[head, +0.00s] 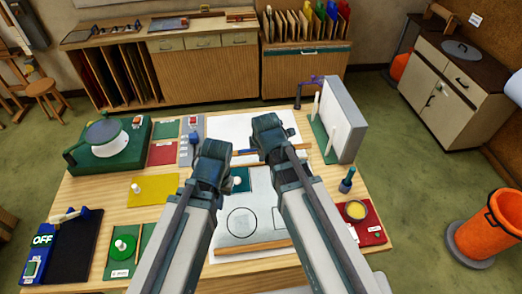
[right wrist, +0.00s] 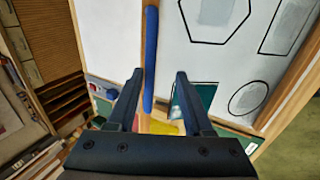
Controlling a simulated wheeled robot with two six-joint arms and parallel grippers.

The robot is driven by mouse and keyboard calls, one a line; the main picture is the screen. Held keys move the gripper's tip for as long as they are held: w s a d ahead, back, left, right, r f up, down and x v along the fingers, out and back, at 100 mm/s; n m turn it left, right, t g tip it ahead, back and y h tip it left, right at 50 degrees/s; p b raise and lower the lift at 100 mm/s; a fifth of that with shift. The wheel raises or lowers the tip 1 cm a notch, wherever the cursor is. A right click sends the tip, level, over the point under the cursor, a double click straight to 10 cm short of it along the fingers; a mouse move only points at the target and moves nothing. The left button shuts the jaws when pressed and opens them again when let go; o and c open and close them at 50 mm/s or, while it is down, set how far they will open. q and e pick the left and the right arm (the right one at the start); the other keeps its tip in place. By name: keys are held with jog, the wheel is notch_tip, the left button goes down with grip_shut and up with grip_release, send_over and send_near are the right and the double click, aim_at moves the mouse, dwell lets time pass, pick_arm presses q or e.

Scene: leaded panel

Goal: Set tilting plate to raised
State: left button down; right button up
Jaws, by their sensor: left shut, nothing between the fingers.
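I cannot tell for sure which piece is the tilting plate. A round grey plate (head: 105,134) sits on a dark green box (head: 123,156) at the table's left; its tilt is unclear. A thick grey slab (head: 343,118) stands upright at the right on a green base. My left gripper (head: 213,152) is shut and empty over the table's middle, apart from both. My right gripper (head: 267,124) is further back, left of the slab. In the right wrist view its fingers (right wrist: 158,78) are apart, with a blue rod (right wrist: 151,60) showing beyond them.
A white drawn sheet (head: 262,190) with wooden strips lies mid-table, partly hidden by my arms. A yellow plate (head: 152,190), a red plate (head: 163,153) and a black mat (head: 75,245) beside an OFF sign (head: 42,240) are left. A red tray (head: 370,228) is front right.

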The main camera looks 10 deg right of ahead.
jog(key=shift+w, duration=0.1)
dwell(0.4)
jog(key=shift+r, duration=0.1)
jog(key=p+v, duration=0.7)
jog(key=shift+r, duration=0.2)
dwell(0.4)
